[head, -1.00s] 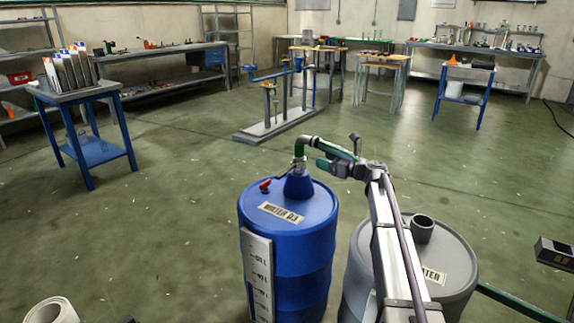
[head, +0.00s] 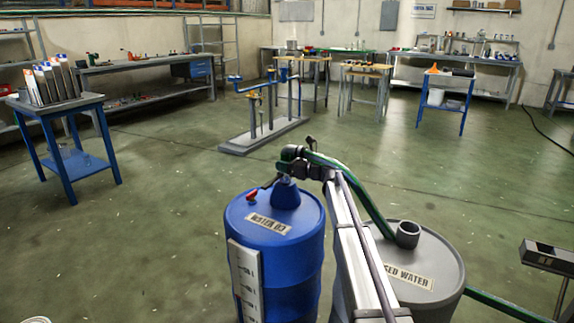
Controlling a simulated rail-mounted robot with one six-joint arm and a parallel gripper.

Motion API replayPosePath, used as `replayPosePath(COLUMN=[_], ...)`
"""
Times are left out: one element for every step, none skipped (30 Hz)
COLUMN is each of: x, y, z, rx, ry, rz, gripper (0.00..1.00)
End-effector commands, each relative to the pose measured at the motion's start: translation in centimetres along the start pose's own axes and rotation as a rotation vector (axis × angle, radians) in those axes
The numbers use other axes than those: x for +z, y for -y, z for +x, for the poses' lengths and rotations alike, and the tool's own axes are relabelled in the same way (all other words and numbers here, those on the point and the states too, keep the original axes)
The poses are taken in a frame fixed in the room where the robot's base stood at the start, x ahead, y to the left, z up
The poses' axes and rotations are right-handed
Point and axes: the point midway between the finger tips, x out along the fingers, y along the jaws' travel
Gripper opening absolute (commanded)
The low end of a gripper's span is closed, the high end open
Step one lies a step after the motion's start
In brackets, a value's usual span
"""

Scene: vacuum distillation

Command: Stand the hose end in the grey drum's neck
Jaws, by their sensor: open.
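The grey drum (head: 437,300), labelled as used water, stands at the lower right. My gripper (head: 290,162) is open at this elbow; contact cannot be told.
A red-handled tap (head: 251,195) and a white level scale (head: 245,283) are on the blue drum. A grey box on a stand (head: 547,255) is at the right. A green hose length (head: 505,303) runs low beside the grey drum.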

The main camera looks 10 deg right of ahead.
Motion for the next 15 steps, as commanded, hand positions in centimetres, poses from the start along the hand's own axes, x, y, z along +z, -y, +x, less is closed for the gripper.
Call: replayPosePath(x=[0.01,0.01,0.01,0.01,0.01,0.01,0.01,0.01,0.01,0.01,0.01,0.01,0.01,0.00,0.00], y=[-0.02,-0.02,-0.03,-0.03,-0.03,-0.03,-0.04,-0.04,-0.04,-0.04,-0.04,-0.04,-0.04,-0.04,-0.04], z=[-0.06,-0.07,-0.08,-0.08,-0.08,-0.08,-0.09,-0.09,-0.09,-0.09,-0.10,-0.10,-0.10,-0.10,-0.10], rx=[0.000,0.000,0.000,0.000,0.000,0.000,0.000,0.000,0.000,0.000,0.000,0.000,0.000,0.000,0.000], ry=[0.000,0.000,0.000,0.000,0.000,0.000,0.000,0.000,0.000,0.000,0.000,0.000,0.000,0.000,0.000], rz=[0.000,0.000,0.000,0.000,0.000,0.000,0.000,0.000,0.000,0.000,0.000,0.000,0.000,0.000,0.000], gripper=[0.67,0.67,0.67,0.65,0.62,0.58,0.55,0.52,0.49,0.46,0.43,0.39,0.36,0.33,0.29])
